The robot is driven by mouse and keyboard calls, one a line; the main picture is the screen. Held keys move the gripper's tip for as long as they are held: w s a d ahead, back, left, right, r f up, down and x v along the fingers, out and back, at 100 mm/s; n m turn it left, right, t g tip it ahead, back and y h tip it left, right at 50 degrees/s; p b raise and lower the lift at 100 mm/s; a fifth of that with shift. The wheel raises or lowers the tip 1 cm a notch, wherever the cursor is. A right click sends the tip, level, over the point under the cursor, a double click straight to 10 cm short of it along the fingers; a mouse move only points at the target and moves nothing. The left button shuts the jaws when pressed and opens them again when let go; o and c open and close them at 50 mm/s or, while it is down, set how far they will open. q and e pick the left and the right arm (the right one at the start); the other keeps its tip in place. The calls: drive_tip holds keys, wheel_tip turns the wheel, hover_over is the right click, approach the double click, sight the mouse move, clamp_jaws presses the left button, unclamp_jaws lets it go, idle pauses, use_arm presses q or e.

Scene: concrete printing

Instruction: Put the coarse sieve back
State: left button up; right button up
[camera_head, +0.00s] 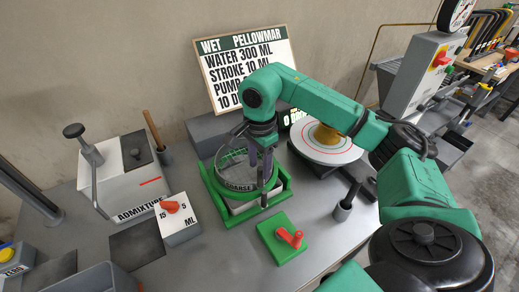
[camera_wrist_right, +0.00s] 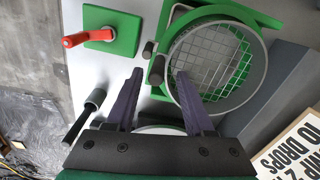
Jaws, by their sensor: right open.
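The coarse sieve (camera_head: 236,187), a round green rim marked COARSE with a wire mesh, is at the green cradle (camera_head: 277,194) in the middle of the bench. In the right wrist view the sieve's mesh (camera_wrist_right: 215,55) shows inside a grey ring, within the green frame (camera_wrist_right: 255,14). Whether it is fully seated I cannot tell. My right gripper (camera_head: 264,180) is over the sieve's right side. In the wrist view its two dark fingers (camera_wrist_right: 158,95) are apart with nothing held between them; one overlaps the sieve's edge. My left gripper is not in view.
A round white turntable (camera_head: 327,145) lies behind my arm. The admixture press (camera_head: 120,175) and a dosing box (camera_head: 177,218) stand left.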

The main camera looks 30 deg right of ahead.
wheel_tip(320, 180, up, 4)
drive_tip(key=shift+w+f+b, duration=0.1)
drive_tip(key=shift+b, duration=0.5)
wheel_tip(320, 180, up, 6)
drive_tip(key=shift+f+p, duration=0.2)
drive_tip(key=shift+p, duration=0.8)
